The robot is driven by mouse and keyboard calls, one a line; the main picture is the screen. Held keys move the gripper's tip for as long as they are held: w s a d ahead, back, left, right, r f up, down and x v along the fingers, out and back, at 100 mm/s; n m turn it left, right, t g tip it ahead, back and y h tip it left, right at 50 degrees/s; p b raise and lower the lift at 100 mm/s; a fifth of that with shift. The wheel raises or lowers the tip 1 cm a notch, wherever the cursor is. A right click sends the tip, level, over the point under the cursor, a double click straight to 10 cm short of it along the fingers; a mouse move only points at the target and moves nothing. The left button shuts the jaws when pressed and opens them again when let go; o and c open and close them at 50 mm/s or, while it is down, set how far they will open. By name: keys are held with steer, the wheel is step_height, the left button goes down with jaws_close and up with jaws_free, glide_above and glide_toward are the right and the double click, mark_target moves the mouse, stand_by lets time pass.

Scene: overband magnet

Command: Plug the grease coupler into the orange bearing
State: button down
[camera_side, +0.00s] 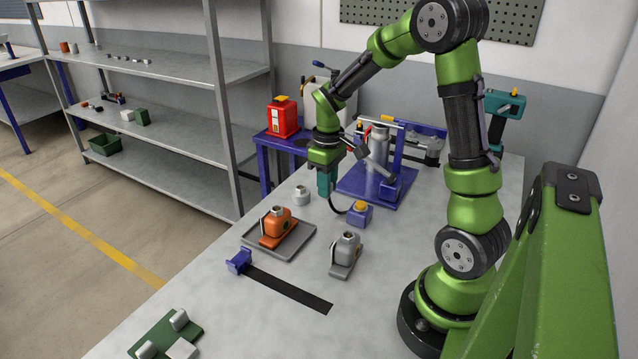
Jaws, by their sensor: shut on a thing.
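The orange bearing (278,229) is a housing on a foot, with a pale round part on top. It sits on a grey tray (300,243) near the middle of the bench. My gripper (325,170) is above and to the right of it, pointing down and shut on a teal piece, which I take to be the grease coupler (326,184). A black hose curves from below it towards a blue block with a yellow top (360,213). The coupler is apart from the bearing. Its tip is too small to make out.
A grey bearing (345,253) stands right of the tray, and a small pale cylinder (302,195) behind it. A blue stand with a grey cylinder (378,150) is behind my gripper. A black strip (290,290) and a green fixture (168,338) lie in front.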

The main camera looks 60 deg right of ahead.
steer(key=w+a+r, duration=0.7)
steer(key=a+r, duration=0.1)
steer(key=a, duration=0.1)
steer(key=shift+w+a, duration=0.35)
steer(key=shift+w, duration=0.05)
steer(key=shift+f, duration=0.2)
steer(key=shift+f, duration=2.75)
steer(key=shift+f, duration=1.25)
